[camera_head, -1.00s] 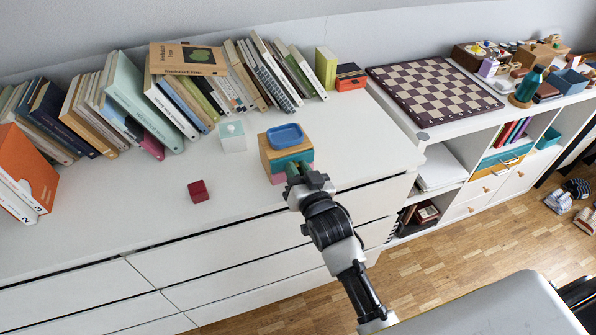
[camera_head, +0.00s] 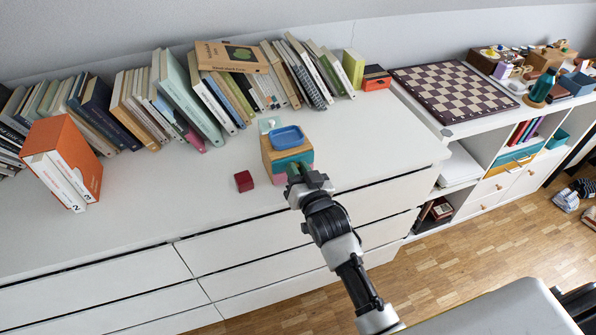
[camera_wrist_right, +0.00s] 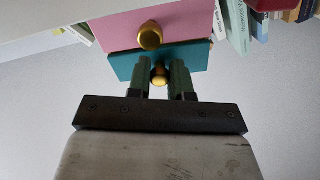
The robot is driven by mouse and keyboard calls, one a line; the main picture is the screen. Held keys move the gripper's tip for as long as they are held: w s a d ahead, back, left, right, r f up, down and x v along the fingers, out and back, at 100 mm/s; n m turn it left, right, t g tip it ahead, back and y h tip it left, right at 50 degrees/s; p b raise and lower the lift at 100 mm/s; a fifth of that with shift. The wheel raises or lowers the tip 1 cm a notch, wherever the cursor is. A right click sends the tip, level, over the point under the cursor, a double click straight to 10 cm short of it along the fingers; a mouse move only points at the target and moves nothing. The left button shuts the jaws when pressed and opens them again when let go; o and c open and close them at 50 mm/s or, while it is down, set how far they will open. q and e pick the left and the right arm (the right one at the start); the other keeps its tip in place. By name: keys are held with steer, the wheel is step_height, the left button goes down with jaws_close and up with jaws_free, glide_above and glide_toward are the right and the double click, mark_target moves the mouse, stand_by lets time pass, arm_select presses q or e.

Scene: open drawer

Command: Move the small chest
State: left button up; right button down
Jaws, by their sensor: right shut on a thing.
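The small chest (camera_head: 272,160) is a wooden block with a blue tray-like top (camera_head: 287,137), a teal drawer (camera_head: 294,162) and a pink drawer below it. It is at the front right part of the white dresser top. My right gripper (camera_head: 296,172) is at its front. In the right wrist view, my gripper's fingers (camera_wrist_right: 168,80) are shut around the gold knob (camera_wrist_right: 159,74) of the teal drawer (camera_wrist_right: 125,65). The pink drawer (camera_wrist_right: 115,32) with its own gold knob (camera_wrist_right: 150,36) shows beside it. My left gripper is not in view.
A dark red cube (camera_head: 244,181) lies just left of the chest. A pale mint box (camera_head: 268,124) is behind it, partly hidden. A row of books (camera_head: 185,95) lines the wall.

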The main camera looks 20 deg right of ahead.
steer(key=shift+a, duration=0.35)
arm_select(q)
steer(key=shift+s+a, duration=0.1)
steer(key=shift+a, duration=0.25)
arm_select(e)
steer(key=c, duration=0.9)
jaws_free()
steer(key=shift+c, duration=0.2)
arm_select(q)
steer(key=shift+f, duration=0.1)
arm_select(e)
steer(key=s+d, duration=0.1)
steer(key=s, duration=0.9)
steer(key=shift+s, duration=0.4)
